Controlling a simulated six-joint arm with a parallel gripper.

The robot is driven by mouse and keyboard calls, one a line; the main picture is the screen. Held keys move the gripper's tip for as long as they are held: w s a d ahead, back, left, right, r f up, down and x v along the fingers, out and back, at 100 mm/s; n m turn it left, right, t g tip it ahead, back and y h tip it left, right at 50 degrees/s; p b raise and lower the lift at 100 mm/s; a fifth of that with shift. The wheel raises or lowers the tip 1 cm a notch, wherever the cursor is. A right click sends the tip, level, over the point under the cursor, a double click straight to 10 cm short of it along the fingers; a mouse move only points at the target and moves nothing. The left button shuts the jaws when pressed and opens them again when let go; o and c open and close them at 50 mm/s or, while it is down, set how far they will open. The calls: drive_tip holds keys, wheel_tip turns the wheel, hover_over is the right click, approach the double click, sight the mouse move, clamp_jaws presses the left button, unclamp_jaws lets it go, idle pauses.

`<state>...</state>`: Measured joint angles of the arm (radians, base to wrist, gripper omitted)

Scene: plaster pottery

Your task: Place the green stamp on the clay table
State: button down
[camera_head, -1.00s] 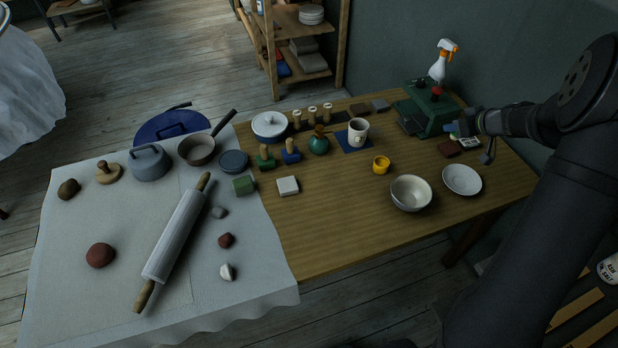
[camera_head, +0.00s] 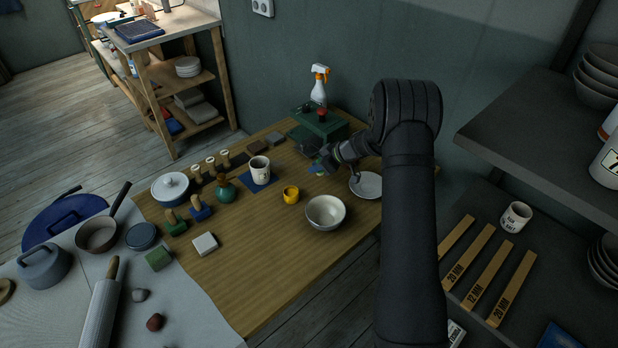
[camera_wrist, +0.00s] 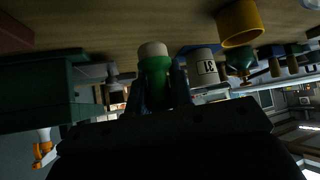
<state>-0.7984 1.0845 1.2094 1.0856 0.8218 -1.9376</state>
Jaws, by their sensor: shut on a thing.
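A green stamp with a wooden handle (camera_head: 175,226) stands on the wooden table (camera_head: 262,262), left of a similar blue stamp (camera_head: 201,211). My gripper (camera_head: 322,162) is far right of it, over the wooden table in front of the green press. In the wrist view my gripper (camera_wrist: 157,85) is shut on a green piece with a cream end (camera_wrist: 155,62). I cannot tell exactly what this piece is. The cloth-covered table (camera_head: 200,310), probably the clay table, is at the lower left, with a rolling pin (camera_head: 102,300) and a green block (camera_head: 158,258) on it.
The green press (camera_head: 320,125) and a spray bottle (camera_head: 319,90) stand behind my gripper. A white plate (camera_head: 366,186), a bowl (camera_head: 325,212), a yellow cup (camera_head: 291,195) and a mug (camera_head: 260,170) are near it. The wooden table's front middle is clear.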

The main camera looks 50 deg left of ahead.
sight(317, 182)
drive_tip(key=shift+f, duration=2.2)
drive_tip(key=shift+f, duration=0.1)
drive_tip(key=c, duration=1.3)
unclamp_jaws()
drive_tip(key=v, duration=1.2)
